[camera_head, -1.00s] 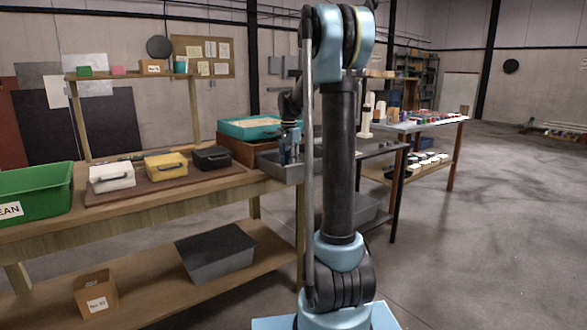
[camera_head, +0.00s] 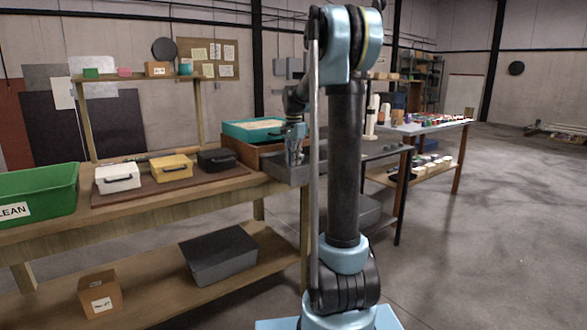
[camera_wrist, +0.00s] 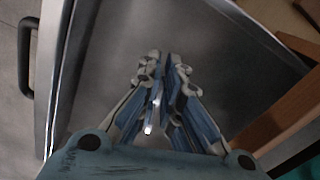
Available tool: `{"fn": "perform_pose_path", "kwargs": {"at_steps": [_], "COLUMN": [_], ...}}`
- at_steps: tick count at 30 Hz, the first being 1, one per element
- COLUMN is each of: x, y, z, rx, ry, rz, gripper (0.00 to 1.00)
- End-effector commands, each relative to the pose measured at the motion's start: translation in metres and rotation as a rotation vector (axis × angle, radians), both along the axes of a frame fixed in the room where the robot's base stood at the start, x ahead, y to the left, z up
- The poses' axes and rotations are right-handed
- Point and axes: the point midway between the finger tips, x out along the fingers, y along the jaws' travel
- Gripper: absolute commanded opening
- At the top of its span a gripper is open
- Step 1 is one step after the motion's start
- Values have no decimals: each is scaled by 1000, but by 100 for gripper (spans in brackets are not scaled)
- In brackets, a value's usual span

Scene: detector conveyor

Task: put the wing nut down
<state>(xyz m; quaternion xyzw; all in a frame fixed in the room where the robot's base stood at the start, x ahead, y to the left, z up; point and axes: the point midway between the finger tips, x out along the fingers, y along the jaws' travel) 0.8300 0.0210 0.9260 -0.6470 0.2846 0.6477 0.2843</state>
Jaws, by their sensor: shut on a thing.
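My gripper (camera_wrist: 163,62) points down over a grey metal tray (camera_wrist: 215,50) in the wrist view. Its fingers are close together, shut on the wing nut. The wing nut is mostly hidden between the fingers; only a small bright glint shows there, and I cannot make out its shape. In the head view my gripper (camera_head: 293,158) is at the grey tray (camera_head: 282,172) at the right end of the wooden bench. I cannot tell how far the fingertips are above the tray floor.
A teal-lined box (camera_head: 250,130) stands just behind the tray. White (camera_head: 117,179), yellow (camera_head: 171,168) and black (camera_head: 216,160) cases sit on a board to the left, beside a green bin (camera_head: 38,195). The tray floor around the fingers looks bare.

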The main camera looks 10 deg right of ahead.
Motion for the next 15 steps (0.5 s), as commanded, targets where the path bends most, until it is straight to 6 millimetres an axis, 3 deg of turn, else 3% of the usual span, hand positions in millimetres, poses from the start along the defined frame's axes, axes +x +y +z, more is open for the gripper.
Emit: {"fn": "perform_pose_path", "kwargs": {"at_steps": [9,15], "x": [0,0], "y": [0,0], "z": [55,71], "rx": [0,0], "ry": [0,0], "rz": [0,0], "gripper": [0,0]}}
